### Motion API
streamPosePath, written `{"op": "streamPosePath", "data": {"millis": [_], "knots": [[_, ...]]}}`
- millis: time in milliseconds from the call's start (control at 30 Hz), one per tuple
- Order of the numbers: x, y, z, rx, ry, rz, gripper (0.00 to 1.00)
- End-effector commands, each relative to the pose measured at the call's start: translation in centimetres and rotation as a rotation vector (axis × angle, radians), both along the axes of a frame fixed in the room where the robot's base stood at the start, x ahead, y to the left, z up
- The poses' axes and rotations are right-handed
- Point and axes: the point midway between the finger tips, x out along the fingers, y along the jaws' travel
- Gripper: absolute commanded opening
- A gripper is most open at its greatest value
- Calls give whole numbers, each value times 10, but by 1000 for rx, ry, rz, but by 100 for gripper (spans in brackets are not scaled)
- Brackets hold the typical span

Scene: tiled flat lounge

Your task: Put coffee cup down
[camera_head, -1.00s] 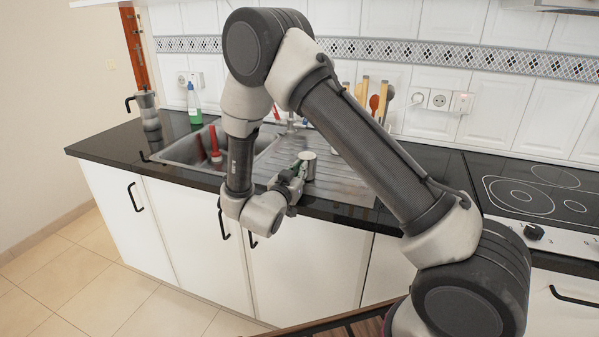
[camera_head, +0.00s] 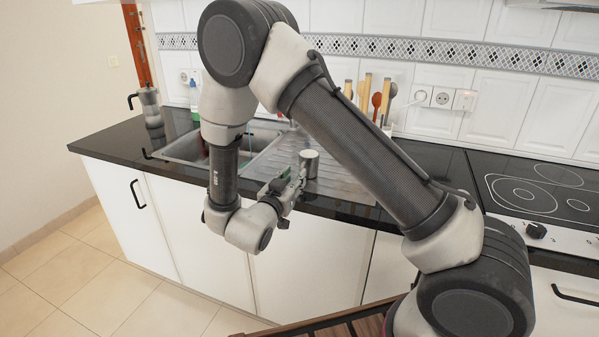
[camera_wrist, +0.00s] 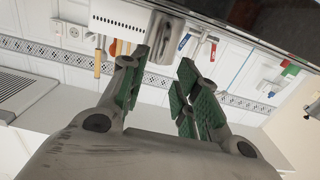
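The coffee cup (camera_head: 309,164), a small grey metallic cylinder, stands upright on the ribbed drainboard beside the sink in the head view. In the wrist view, which is turned nearly upside down, the cup (camera_wrist: 162,38) shows at the top, beyond the fingers. My gripper (camera_head: 289,184) is at the counter's front edge, to the lower left of the cup. In the wrist view my gripper (camera_wrist: 160,85) has its green-padded fingers spread with nothing between them. The left finger's tip appears close to the cup; I cannot tell whether they touch.
The drainboard (camera_head: 338,183) has free room right of the cup. The sink (camera_head: 184,148) lies to the left, with a moka pot (camera_head: 149,108) beyond it. Utensils (camera_head: 376,98) stand by the wall behind. The stove (camera_head: 540,190) is at the right.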

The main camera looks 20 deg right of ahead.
Motion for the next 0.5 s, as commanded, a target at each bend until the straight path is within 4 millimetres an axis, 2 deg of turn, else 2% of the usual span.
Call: {"op": "streamPosePath", "data": {"millis": [100,200,333,500], "knots": [[-20,16,1,0,0,4,31],[-32,24,1,1,1,3,31],[-41,30,1,0,0,1,31],[-43,31,2,4,1,0,31]]}}
